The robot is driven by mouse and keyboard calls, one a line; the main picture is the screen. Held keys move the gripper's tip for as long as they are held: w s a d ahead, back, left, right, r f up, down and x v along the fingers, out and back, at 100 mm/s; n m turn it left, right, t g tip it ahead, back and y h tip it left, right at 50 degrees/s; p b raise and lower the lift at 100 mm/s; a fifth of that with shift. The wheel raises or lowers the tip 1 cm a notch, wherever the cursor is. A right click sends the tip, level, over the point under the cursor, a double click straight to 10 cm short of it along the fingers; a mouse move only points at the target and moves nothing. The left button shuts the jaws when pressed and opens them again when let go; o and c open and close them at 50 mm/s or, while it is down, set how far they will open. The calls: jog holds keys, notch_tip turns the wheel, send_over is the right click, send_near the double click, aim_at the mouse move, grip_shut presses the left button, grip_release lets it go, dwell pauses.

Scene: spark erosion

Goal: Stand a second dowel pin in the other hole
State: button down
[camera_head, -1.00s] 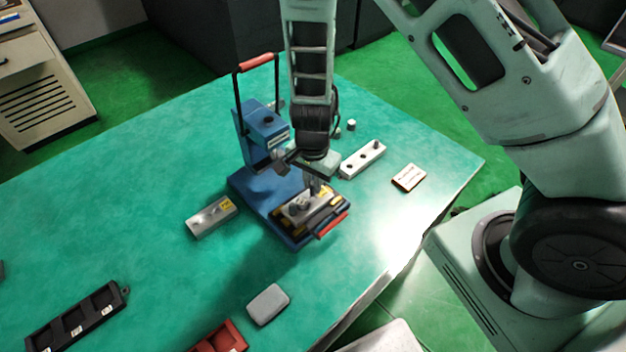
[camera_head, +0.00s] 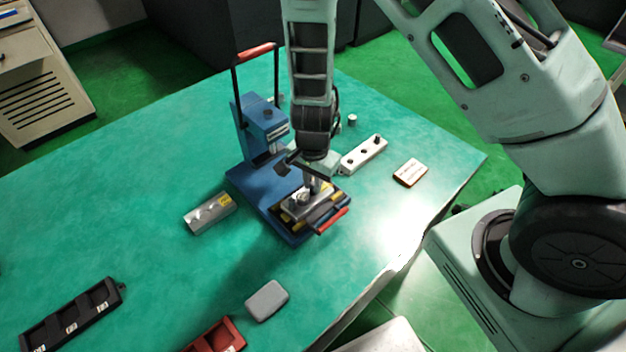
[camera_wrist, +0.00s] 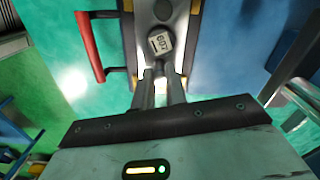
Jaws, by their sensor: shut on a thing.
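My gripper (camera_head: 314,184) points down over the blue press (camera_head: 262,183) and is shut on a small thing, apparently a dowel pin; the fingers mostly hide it. The block sits on a grey plate (camera_wrist: 178,15) clamped on the press base. In the head view the plate (camera_head: 322,212) is partly hidden by my gripper. I cannot tell whether the pin touches a hole.
A pale block with dark holes (camera_head: 362,156) lies to the right, near a white label card (camera_head: 410,172). A grey block with a yellow label (camera_head: 209,214) lies left of the press. The press's red-handled lever (camera_head: 256,52) stands up behind.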

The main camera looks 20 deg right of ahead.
jog(key=shift+f, duration=0.1)
jog(key=c, duration=1.3)
grip_release()
jog(key=shift+c, duration=0.2)
notch_tip(320, 180, up, 18)
jog(key=p, duration=0.2)
jog(key=shift+f, duration=0.25)
jog(key=s+a+r+n+b, duration=0.1)
jog(key=s+a+r+n, duration=0.2)
jog(key=s+n, duration=0.6)
jog(key=s+a+r+n+b, duration=0.1)
jog(key=s+a+r+n, duration=0.2)
jog(key=s+n, duration=0.7)
notch_tip(320, 180, up, 2)
jog(key=shift+s+a+y, duration=0.15)
jog(key=shift+s+y, duration=0.15)
jog(key=shift+s, duration=0.25)
